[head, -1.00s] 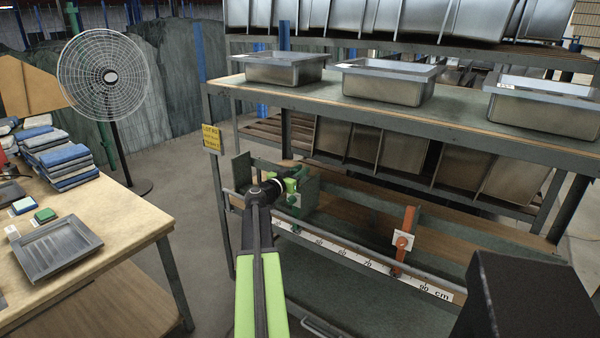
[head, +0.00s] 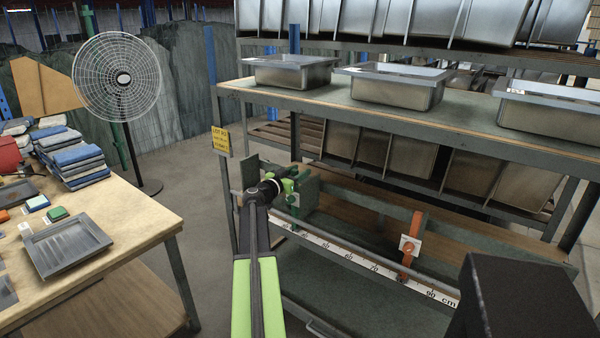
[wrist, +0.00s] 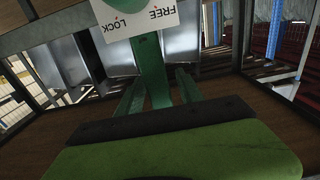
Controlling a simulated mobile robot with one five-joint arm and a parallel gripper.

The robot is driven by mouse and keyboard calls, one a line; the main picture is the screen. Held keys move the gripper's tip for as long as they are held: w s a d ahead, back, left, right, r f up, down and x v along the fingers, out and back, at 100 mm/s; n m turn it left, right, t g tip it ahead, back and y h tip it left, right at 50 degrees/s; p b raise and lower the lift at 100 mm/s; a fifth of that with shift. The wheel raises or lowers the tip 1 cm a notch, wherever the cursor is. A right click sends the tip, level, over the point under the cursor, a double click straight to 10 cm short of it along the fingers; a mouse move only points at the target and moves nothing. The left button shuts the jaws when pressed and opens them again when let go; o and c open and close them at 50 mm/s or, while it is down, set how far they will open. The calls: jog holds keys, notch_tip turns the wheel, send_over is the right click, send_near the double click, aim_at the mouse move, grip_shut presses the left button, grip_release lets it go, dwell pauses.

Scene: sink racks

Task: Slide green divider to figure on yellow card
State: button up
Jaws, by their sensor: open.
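The green divider (head: 306,189) stands on the rail of the rack's lower level, near its left end.
A white centimetre scale (head: 335,252) runs along the rail's front, with marks such as 50, 70 and 90. An orange divider (head: 411,247) stands farther right. Steel basins (head: 397,86) sit on the shelf above. A wooden table (head: 140,222) is at left.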

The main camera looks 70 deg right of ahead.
jog(key=v, duration=1.7)
